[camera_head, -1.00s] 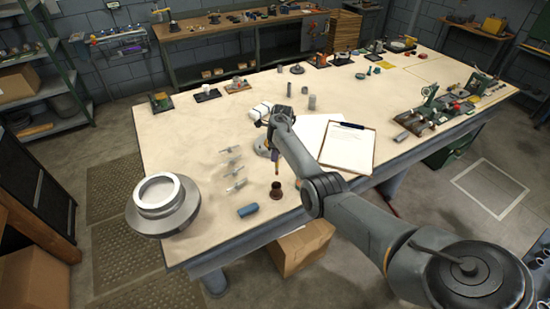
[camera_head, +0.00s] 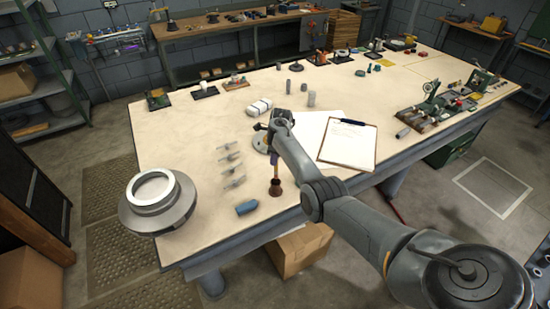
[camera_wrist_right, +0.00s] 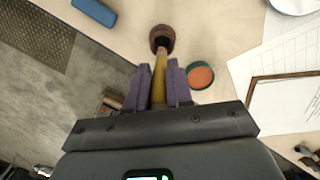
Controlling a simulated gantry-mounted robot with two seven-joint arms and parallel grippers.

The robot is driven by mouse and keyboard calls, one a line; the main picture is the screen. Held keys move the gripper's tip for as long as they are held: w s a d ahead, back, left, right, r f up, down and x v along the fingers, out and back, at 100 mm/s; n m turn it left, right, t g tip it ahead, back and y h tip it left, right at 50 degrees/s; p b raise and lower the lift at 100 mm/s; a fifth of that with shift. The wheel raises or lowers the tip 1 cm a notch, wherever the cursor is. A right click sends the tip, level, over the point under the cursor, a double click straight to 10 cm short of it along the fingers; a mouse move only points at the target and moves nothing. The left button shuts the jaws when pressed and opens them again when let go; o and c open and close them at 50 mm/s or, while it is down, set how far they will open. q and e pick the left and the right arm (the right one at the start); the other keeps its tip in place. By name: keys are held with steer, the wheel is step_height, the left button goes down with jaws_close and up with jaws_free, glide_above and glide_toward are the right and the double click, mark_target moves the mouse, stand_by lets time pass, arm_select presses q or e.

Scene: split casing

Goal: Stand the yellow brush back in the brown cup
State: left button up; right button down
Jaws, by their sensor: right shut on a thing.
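The brown cup (camera_head: 276,188) stands near the front edge of the bench. It also shows in the wrist view (camera_wrist_right: 162,36), straight beyond the fingertips. My right gripper (camera_head: 273,156) is shut on the yellow brush (camera_wrist_right: 159,74), with its purple fingers (camera_wrist_right: 160,86) on either side of the handle. In the head view the brush (camera_head: 275,171) points down from the fingers and its lower end meets the cup's mouth. I cannot tell how deep inside the cup it reaches. My left gripper is not in view.
A blue block (camera_head: 247,207) lies left of the cup. A green-rimmed round tin with an orange top (camera_wrist_right: 200,76) is close beside the right finger. A clipboard (camera_head: 347,146) lies to the right. Several small metal parts (camera_head: 231,158) and a large grey flanged casing (camera_head: 158,203) are to the left.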

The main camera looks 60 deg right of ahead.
mark_target(275, 170)
steer(key=shift+f+b, duration=1.15)
steer(key=shift+f, duration=0.7)
steer(key=shift+f+b, duration=1.1)
steer(key=shift+f, duration=0.4)
steer(key=c, duration=0.9)
jaws_free()
steer(key=shift+c, duration=0.2)
steer(key=shift+r, duration=0.1)
steer(key=shift+r, duration=0.2)
steer(key=r, duration=0.3)
steer(key=r+p, duration=0.1)
steer(key=r, duration=0.2)
steer(key=s+r+p, duration=0.1)
steer(key=r, duration=0.3)
steer(key=shift+d+r, duration=0.1)
steer(key=shift+d, duration=0.1)
